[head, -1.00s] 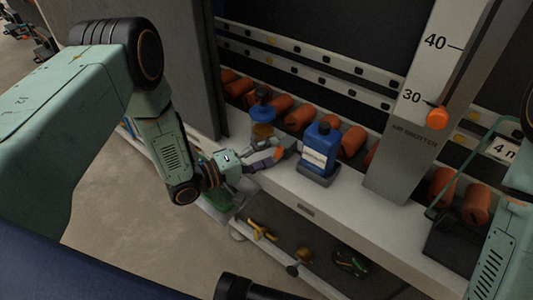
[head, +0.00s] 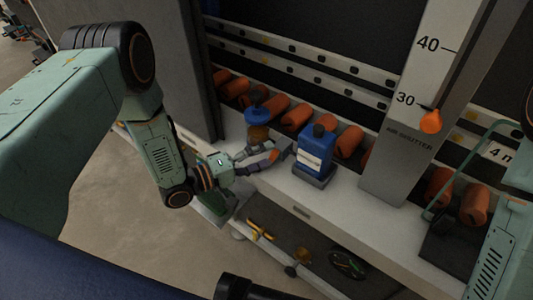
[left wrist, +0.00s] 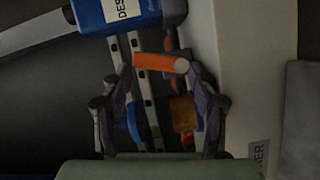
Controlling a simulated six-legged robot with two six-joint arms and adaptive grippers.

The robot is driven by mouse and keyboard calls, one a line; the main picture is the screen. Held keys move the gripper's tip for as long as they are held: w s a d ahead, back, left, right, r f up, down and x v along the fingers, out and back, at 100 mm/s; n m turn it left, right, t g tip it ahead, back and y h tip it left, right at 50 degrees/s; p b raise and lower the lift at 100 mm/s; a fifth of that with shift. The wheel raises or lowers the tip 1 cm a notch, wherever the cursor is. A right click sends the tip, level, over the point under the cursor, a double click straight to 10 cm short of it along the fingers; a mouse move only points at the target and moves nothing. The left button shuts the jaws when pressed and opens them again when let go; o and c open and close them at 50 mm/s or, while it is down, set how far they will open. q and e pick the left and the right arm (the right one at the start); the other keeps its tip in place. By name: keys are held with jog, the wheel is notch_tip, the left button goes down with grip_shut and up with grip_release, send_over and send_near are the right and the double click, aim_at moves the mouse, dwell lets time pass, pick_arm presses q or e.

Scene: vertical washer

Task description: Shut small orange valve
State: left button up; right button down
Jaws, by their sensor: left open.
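The gripper is open, with one finger on each side; I cannot tell whether either touches the lever. In the head view my left gripper (head: 258,157) is at the ledge, left of the blue bottle and below a blue-topped amber fitting (head: 257,122). The lever is small and partly hidden by the fingers there. My right gripper is out of view.
The blue labelled bottle (head: 316,152) stands in a holder on the white ledge (head: 345,205), close to my left gripper. A grey AIR SHUTTER post (head: 400,160) with a larger orange knob (head: 431,121) stands right. Several orange rollers lie behind. A lower shelf (head: 308,240) holds tools.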

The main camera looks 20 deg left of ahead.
pick_arm(q)
jog(key=shift+s+a+f+n, duration=0.1)
jog(key=shift+s+a+n, duration=0.3)
jog(key=shift+s+a, duration=0.45)
jog(key=shift+t, duration=0.3)
jog(key=p+v, duration=0.1)
jog(key=v, duration=0.1)
jog(key=r+v, duration=0.1)
jog(key=v, duration=0.1)
jog(key=p+v, duration=0.1)
jog(key=v, duration=0.2)
jog(key=shift+s+d+r+p, duration=0.1)
jog(key=shift+s+r+p, duration=0.05)
jog(key=shift+r+p, duration=0.2)
jog(key=v, duration=1.1)
jog(key=shift+s+a, duration=0.25)
jog(key=shift+a, duration=0.05)
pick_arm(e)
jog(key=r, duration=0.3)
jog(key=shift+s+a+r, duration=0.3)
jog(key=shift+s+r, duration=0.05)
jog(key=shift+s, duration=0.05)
